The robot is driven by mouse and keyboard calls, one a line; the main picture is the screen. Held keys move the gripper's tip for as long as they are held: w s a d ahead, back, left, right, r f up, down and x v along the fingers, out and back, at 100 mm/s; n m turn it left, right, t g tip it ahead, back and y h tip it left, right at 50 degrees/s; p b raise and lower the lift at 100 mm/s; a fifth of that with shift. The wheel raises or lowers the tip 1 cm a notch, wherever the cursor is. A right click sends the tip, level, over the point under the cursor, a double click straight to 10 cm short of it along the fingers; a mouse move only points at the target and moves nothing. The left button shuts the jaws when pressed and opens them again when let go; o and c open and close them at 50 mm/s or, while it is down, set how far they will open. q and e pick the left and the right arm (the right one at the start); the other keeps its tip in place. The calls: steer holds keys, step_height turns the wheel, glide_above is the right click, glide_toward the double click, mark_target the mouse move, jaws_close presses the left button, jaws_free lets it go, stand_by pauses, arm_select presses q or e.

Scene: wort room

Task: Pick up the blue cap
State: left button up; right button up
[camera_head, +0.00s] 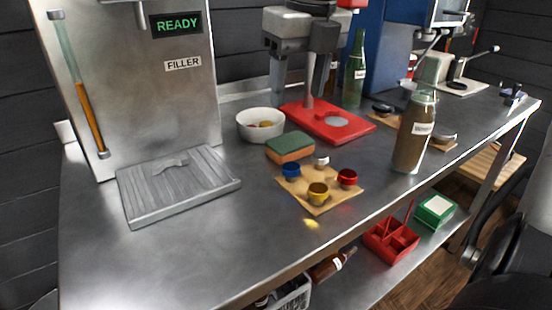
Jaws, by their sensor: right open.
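The blue cap (291,170) sits on the left corner of a tan square mat (318,203) on the steel bench. My right gripper (482,262) is dark and partly in view at the lower right edge, beyond the bench's front edge. It is open and well away from the blue cap. My left gripper is not in view.
A green and brown sponge (289,147) lies just behind the blue cap, near a white bowl (261,124). A red-based capper (330,122) stands behind the mat. A brown-filled bottle (411,140) stands to the right.

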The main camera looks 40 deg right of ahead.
glide_above(292, 166)
steer(key=s, duration=0.1)
steer(key=f, duration=0.5)
steer(key=a+f, duration=0.1)
steer(key=f, duration=0.2)
steer(key=shift+s+f, duration=0.15)
steer(key=shift+s, duration=0.05)
steer(key=shift+w+d+f, duration=0.1)
steer(key=shift+w+f, duration=0.05)
steer(key=shift+f, duration=0.85)
steer(key=shift+w+d+f, duration=0.15)
steer(key=shift+w+f, duration=0.05)
steer(key=shift+f, duration=0.75)
steer(key=shift+w+d+f, duration=0.1)
steer(key=shift+w+f, duration=0.05)
steer(key=shift+f, duration=0.85)
steer(key=c, duration=1)
